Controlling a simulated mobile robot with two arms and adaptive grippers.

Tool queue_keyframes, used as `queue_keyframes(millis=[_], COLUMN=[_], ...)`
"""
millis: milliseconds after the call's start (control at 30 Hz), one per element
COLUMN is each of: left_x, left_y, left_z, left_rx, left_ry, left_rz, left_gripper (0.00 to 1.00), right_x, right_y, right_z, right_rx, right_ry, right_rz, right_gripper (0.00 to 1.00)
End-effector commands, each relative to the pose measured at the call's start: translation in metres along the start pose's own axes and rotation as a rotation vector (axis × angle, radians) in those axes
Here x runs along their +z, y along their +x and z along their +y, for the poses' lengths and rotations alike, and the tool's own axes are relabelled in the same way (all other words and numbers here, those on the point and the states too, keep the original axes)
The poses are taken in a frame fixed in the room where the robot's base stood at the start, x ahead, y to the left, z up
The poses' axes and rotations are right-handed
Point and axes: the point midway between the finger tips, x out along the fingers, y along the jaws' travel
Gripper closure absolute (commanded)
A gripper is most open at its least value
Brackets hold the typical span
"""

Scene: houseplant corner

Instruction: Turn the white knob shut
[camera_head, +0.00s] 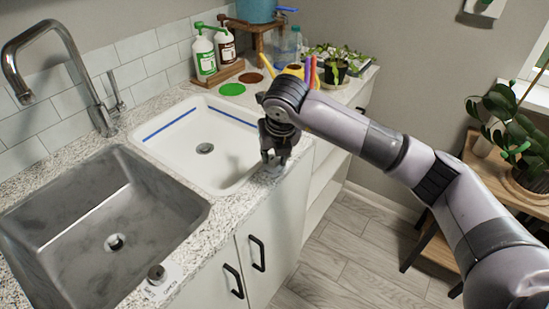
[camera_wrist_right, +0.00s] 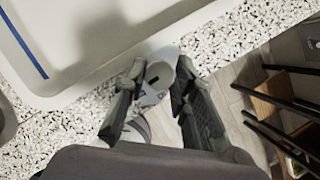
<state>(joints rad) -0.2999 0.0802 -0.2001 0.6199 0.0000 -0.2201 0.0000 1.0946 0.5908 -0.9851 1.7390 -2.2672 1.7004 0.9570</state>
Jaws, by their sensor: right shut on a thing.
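The white knob (camera_wrist_right: 159,80) sits on the speckled counter near its front edge, beside the white basin (camera_head: 172,168). In the right wrist view it is a pale, rounded shape with a small dark mark. My right gripper (camera_head: 276,157) reaches down over it, with one finger on each side, shut on it. The right gripper also shows in the wrist view (camera_wrist_right: 160,69). In the head view the fingers mostly hide the knob. My left gripper is in neither view.
A second, dark knob (camera_head: 157,274) on a white labelled plate stands at the counter's front left, by the steel sink (camera_head: 105,215). A tap (camera_head: 98,112) stands behind. Bottles (camera_head: 205,55), a green disc (camera_head: 232,89) and plants line the back. Cabinet handles (camera_head: 257,252) stick out below.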

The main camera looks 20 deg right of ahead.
Motion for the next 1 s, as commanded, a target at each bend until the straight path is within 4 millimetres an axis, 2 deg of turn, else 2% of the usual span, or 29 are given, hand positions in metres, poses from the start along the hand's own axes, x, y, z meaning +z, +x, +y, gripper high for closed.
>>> queue_keyframes(millis=[700, 733, 1000], left_x=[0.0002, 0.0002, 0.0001], left_y=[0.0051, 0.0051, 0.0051], left_z=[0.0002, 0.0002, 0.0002], left_rx=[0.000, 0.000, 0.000], left_ry=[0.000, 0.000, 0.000], left_rz=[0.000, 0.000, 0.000], left_gripper=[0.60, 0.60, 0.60], right_x=[0.0006, 0.0006, 0.0003], right_y=[-0.0005, -0.0005, -0.0002], right_z=[0.0002, 0.0002, 0.0003], right_rx=[-0.027, -0.027, -0.026], right_ry=[0.066, 0.066, 0.064], right_rz=[0.000, 0.000, 0.000], right_gripper=[1.00, 0.73, 0.55])
